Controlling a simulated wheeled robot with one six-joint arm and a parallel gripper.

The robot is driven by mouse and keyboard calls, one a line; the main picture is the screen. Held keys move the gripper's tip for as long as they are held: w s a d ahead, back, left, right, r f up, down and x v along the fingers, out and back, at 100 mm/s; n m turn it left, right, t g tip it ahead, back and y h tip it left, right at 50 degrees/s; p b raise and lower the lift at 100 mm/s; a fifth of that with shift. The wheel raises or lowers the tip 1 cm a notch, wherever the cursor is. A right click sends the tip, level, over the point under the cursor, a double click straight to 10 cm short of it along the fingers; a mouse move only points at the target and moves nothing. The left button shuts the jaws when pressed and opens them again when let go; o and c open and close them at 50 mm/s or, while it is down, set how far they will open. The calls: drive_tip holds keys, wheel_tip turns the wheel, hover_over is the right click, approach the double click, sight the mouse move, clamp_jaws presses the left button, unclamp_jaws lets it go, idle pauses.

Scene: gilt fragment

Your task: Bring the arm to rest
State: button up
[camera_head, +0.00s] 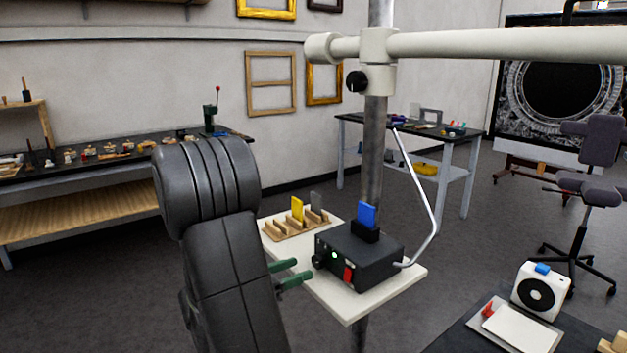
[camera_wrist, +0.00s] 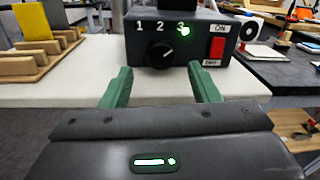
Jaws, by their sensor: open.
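My gripper (camera_head: 289,273) has green fingers and is open and empty. It is at the near left edge of a small white shelf, in front of a black control box (camera_head: 360,262). In the wrist view, the two fingers (camera_wrist: 160,88) stand apart, pointing at the box (camera_wrist: 190,40). The box has a knob (camera_wrist: 161,55) under the numbers 1, 2 and 3, a lit green light by the 3, and a red switch (camera_wrist: 217,48). A blue piece (camera_head: 367,215) stands upright in a black holder on top of the box. My dark arm hides part of the shelf's left side.
The white shelf (camera_head: 406,287) is fixed to a grey pole (camera_head: 376,150) with a bent metal rod at its right. A white device (camera_head: 541,288) is at lower right. Open floor lies behind.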

drive_tip(key=shift+v, duration=1.25)
